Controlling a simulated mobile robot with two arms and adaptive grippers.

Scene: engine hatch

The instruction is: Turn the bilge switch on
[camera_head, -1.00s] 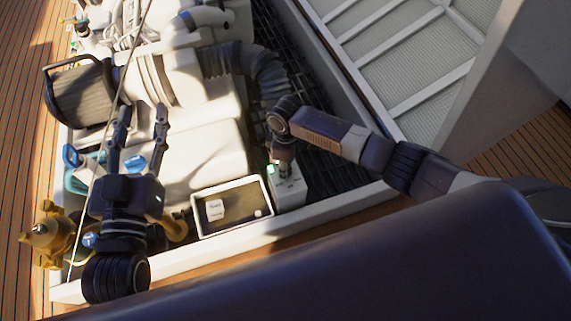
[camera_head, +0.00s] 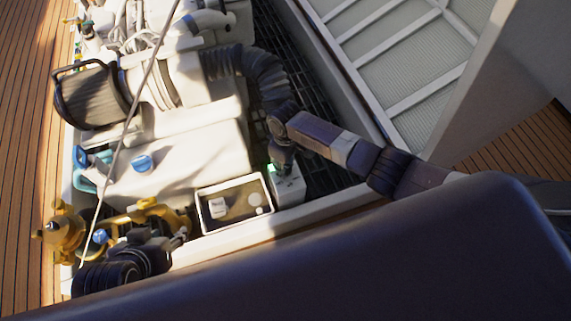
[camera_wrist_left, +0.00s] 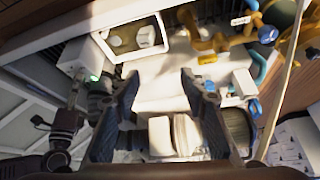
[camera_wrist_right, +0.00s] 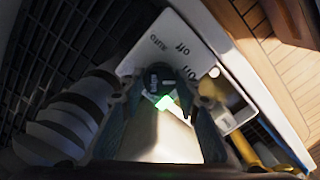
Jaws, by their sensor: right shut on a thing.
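The bilge switch box (camera_head: 290,188) is a small white box beside the tray, at the hatch's near edge. In the right wrist view its white face (camera_wrist_right: 180,30) carries "off" and "auto" lettering, a dark knob (camera_wrist_right: 158,76) and a lit green light (camera_wrist_right: 166,104). My right gripper (camera_head: 282,160) is over the box, its fingers either side of the knob and shut on it. The knob's exact setting is hard to read. My left gripper (camera_head: 182,238) is low at the near left, away from the switch. The left wrist view shows its fingers (camera_wrist_left: 160,85) apart and empty.
A white-rimmed tray (camera_head: 200,212) holding small white items sits left of the switch box. The pale engine (camera_head: 200,150), a ribbed dark hose (camera_head: 262,72) and yellow fittings (camera_head: 65,228) fill the hatch. A dark grating (camera_head: 325,150) lies to the right.

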